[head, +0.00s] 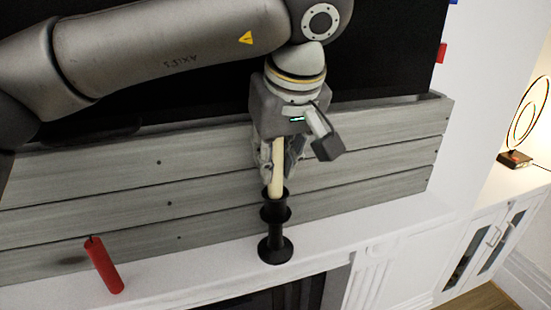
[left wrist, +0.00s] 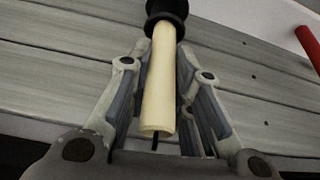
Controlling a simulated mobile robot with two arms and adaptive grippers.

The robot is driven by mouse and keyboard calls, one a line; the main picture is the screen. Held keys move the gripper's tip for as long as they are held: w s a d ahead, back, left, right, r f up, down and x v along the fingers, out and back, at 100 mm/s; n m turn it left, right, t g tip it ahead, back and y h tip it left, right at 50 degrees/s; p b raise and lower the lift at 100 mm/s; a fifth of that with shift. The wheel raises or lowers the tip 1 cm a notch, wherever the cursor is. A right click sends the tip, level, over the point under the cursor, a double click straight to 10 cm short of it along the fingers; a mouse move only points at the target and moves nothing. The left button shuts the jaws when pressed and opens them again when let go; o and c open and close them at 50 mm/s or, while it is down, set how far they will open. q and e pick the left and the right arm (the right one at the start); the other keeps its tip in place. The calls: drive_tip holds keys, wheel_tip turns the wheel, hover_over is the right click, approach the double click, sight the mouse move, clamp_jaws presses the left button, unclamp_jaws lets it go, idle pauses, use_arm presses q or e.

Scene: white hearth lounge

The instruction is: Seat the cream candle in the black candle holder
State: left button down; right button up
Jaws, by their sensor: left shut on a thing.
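The cream candle (head: 276,170) is upright between the fingers of my left gripper (head: 275,182), which is shut on it. The black candle holder (head: 276,232) stands upright on the white mantel directly below. The candle's lower end meets the holder's top cup; I cannot tell how deep it sits. In the left wrist view the cream candle (left wrist: 159,85) runs between the fingers of the left gripper (left wrist: 160,58), its wick toward the palm. Its far end is at the cup of the black holder (left wrist: 167,10). My right gripper is not in view.
A red candle (head: 104,265) stands on the white mantel (head: 190,277) to the left, and shows in the left wrist view (left wrist: 309,47). A grey wooden plank box (head: 90,190) runs behind the holder. A ring lamp (head: 515,158) stands far right. The mantel between holder and red candle is clear.

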use_arm(q)
drive_tip(key=shift+s+f, duration=0.15)
drive_tip(key=shift+f, duration=0.6)
drive_tip(key=shift+w+f, duration=0.2)
drive_tip(key=shift+w, duration=0.2)
drive_tip(key=c, duration=1.7)
unclamp_jaws()
drive_tip(key=o, duration=0.4)
drive_tip(key=shift+s+r, duration=0.15)
drive_tip(key=v, duration=1.2)
drive_tip(key=shift+r+b, duration=0.1)
drive_tip(key=shift+b, duration=0.25)
